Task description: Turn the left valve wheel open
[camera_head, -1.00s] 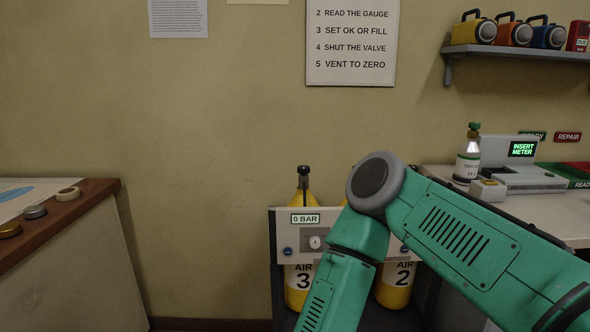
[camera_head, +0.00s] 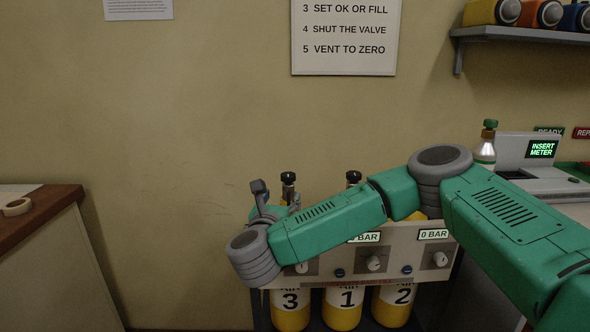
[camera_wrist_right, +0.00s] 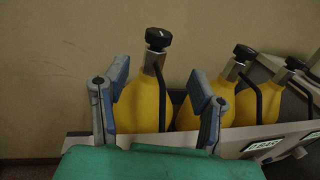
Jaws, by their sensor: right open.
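The left valve wheel (camera_head: 288,177) is a black knob on top of the yellow cylinder marked 3 (camera_head: 290,312). In the right wrist view the wheel (camera_wrist_right: 158,38) stands upright on its metal neck, ahead of and between my fingers. My right gripper (camera_head: 276,194) is open and empty, close beside the left cylinder's neck in the head view. In the right wrist view, the gripper (camera_wrist_right: 161,78) has its blue-grey fingers spread either side of the yellow cylinder top; I cannot tell whether they touch it. My left gripper is not in view.
Two more cylinders, marked 1 (camera_head: 345,315) and 2 (camera_head: 393,310), stand to the right with their own black wheels. A panel (camera_head: 410,245) with gauges and knobs crosses in front of them. A wooden-topped counter (camera_head: 55,200) is at left; the wall between is clear.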

